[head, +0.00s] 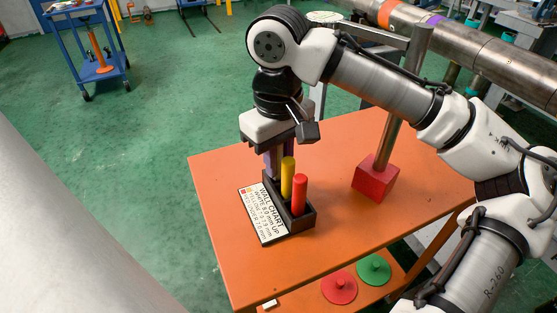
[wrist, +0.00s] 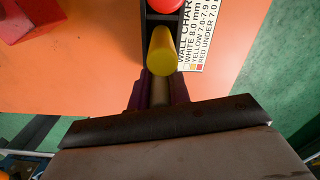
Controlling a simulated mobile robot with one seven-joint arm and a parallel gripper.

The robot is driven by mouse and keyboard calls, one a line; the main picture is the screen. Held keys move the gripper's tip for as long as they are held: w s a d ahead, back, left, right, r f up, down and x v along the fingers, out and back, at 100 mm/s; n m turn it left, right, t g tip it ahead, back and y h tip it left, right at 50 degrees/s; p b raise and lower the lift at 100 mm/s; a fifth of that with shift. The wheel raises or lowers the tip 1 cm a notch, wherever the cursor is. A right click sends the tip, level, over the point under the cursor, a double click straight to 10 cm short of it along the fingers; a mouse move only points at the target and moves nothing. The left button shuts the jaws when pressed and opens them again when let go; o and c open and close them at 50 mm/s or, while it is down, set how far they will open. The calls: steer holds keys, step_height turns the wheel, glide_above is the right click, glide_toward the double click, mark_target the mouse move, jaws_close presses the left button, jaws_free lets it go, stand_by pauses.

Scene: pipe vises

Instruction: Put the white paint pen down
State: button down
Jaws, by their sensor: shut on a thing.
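My gripper (head: 273,165) points down at the far end of the black pen holder (head: 301,222) on the orange table. In the wrist view its fingers (wrist: 160,97) are shut on a shaded, pale grey pen (wrist: 160,88), which seems to be the white paint pen. It is in line with the yellow pen (head: 287,177) and the red pen (head: 299,194), which stand upright in the holder. In the head view the held pen is hidden by my gripper. I cannot tell how deep its lower end sits in the holder.
A wall chart card (head: 262,214) lies beside the holder. A red block (head: 376,180) with a steel post stands to the right on the orange table (head: 350,240). Red (head: 339,287) and green (head: 373,268) discs sit on a lower shelf. A large pipe (head: 490,60) runs behind.

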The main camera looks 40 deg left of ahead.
steer(key=shift+f, duration=0.2)
steer(key=c, duration=1.3)
jaws_free()
